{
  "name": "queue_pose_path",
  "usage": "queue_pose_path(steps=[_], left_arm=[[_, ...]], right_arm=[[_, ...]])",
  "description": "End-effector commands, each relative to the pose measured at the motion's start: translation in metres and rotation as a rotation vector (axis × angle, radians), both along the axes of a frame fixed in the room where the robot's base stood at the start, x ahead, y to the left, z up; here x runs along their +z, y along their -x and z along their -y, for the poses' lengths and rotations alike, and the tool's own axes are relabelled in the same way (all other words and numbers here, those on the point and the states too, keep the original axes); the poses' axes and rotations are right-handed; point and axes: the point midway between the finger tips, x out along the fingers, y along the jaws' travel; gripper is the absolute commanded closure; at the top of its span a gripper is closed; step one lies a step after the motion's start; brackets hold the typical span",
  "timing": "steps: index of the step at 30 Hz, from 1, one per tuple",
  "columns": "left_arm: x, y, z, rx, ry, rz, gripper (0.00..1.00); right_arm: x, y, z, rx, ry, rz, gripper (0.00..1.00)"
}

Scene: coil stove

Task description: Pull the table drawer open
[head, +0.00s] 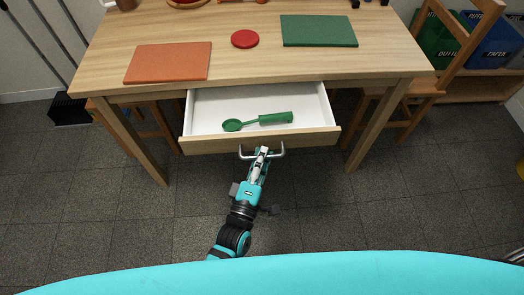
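The wooden table (240,67) stands in front of me in the head view. Its drawer (260,144) is pulled out towards me, and the white inside shows. A green ladle-like utensil (275,119) lies in the drawer. The metal handle (282,150) is on the drawer's wooden front. My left gripper (263,151) reaches up from below to the middle of the handle, and its narrow fingers look closed on the bar. The fingertips partly cover the bar. My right gripper is not in view.
An orange board (168,62), a red round piece (245,39) and a green board (318,31) lie on the tabletop. Wooden chairs stand at both sides, the right one (395,108) by coloured bins (490,45). The floor in front of the drawer is clear around my arm.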

Motion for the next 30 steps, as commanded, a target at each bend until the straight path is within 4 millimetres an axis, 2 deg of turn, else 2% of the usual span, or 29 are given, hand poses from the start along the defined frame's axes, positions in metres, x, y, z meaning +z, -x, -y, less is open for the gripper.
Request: queue_pose_path(steps=[12, 13, 19, 27, 30], left_arm=[[0.0021, 0.0008, 0.0002, 0.001, 0.007, 0.003, 1.0], [0.0021, 0.0007, 0.0002, 0.001, 0.007, 0.003, 0.92], [0.0014, 0.0009, 0.0001, 0.0, 0.004, 0.002, 0.66], [0.0003, 0.0017, -0.0002, 0.0, 0.001, 0.001, 0.66], [-0.0021, 0.0078, -0.0028, 0.0, 0.0, -0.001, 0.66]], right_arm=[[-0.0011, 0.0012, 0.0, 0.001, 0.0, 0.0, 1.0], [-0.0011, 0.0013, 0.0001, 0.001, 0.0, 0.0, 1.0], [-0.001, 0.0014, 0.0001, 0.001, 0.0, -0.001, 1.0], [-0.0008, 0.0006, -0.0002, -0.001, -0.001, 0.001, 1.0], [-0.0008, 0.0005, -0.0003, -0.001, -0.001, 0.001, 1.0]])
